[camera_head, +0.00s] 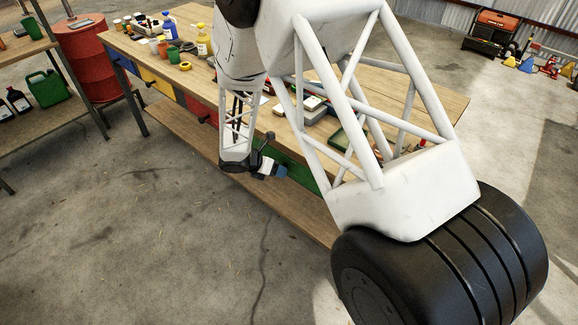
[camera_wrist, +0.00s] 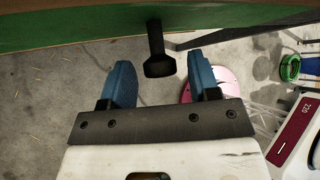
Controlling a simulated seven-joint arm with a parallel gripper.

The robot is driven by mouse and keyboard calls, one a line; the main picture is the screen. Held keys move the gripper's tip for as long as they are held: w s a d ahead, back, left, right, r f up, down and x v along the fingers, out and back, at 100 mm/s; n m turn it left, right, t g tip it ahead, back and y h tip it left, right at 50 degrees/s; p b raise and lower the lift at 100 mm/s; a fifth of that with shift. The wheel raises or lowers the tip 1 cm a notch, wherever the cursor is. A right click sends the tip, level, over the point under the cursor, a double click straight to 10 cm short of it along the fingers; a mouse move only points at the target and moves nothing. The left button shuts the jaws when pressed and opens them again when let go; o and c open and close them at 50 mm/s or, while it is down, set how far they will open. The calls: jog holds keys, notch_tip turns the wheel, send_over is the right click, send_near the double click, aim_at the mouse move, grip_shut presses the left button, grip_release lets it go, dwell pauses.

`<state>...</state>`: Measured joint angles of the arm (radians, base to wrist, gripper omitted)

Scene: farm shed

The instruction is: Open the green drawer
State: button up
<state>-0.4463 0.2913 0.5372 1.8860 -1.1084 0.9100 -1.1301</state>
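The green drawer (camera_head: 302,176) is under the wooden workbench top, partly hidden by my arm in the head view. In the wrist view its green front (camera_wrist: 60,32) runs across the top. A black handle (camera_wrist: 157,52) sticks out from it. My gripper (camera_wrist: 160,70) is open, with blue fingertips on either side of the handle's end and gaps on both sides. The handle does not appear to touch either finger. In the head view my gripper (camera_head: 274,171) is close in front of the drawer. The drawer looks shut, though much of it is hidden.
The workbench (camera_head: 440,103) carries bottles, cans and tools. A yellow drawer (camera_head: 157,82) and other coloured drawers are left of the green one. A low wooden shelf (camera_head: 190,140) runs beneath. A red barrel (camera_head: 88,60) stands at the left. The concrete floor in front is clear.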

jog(key=c, duration=0.6)
jog(key=shift+c, duration=0.2)
jog(key=shift+s+a, duration=0.1)
jog(key=s+a, duration=1.1)
dwell(1.8)
jog(key=o, duration=1.5)
jog(key=shift+a+r, duration=0.1)
